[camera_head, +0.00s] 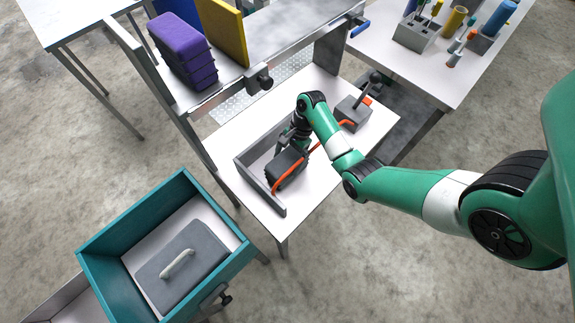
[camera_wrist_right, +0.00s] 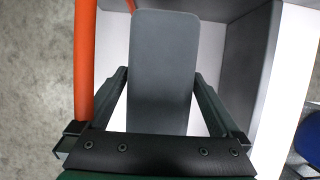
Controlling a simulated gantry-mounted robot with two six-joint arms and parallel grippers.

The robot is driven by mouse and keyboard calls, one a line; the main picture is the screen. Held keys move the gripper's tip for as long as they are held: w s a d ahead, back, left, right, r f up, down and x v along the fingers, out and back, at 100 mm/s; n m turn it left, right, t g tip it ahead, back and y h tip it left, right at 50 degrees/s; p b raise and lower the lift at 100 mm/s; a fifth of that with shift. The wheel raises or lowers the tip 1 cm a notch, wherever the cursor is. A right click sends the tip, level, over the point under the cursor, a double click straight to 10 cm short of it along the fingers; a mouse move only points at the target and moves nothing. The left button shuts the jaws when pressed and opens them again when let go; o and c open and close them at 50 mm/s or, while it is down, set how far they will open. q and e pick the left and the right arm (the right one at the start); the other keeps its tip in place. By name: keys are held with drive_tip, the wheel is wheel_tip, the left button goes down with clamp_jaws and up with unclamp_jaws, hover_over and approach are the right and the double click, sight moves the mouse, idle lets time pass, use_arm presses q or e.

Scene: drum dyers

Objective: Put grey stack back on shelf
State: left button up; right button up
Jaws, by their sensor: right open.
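A dark grey stack (camera_head: 285,170) sits on the white table by an L-shaped grey rim. My right gripper (camera_head: 293,143) is over it, partly hiding it. In the right wrist view a grey slab-like face, likely the stack (camera_wrist_right: 163,75), stands between the spread fingers of the open right gripper (camera_wrist_right: 160,85); contact cannot be told. The shelf (camera_head: 285,40) is behind the table, with a purple stack (camera_head: 181,50) and a yellow panel (camera_head: 223,28) on its left part. My left gripper is not in view.
An orange strip (camera_head: 297,167) runs close beside the stack and gripper. A grey block with a lever (camera_head: 352,112) stands right on the table (camera_head: 225,145). A teal-walled bin (camera_head: 110,235) with a grey handled lid is front left. The shelf's middle looks clear.

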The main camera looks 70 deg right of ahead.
drive_tip(key=c, duration=1.4)
drive_tip(key=shift+r, duration=0.15)
drive_tip(key=shift+c, duration=0.2)
wheel_tip(320, 180, up, 9)
drive_tip(key=p, duration=0.6)
drive_tip(key=shift+r, duration=0.1)
drive_tip(key=shift+r+p, duration=0.5)
drive_tip(key=shift+p, duration=0.2)
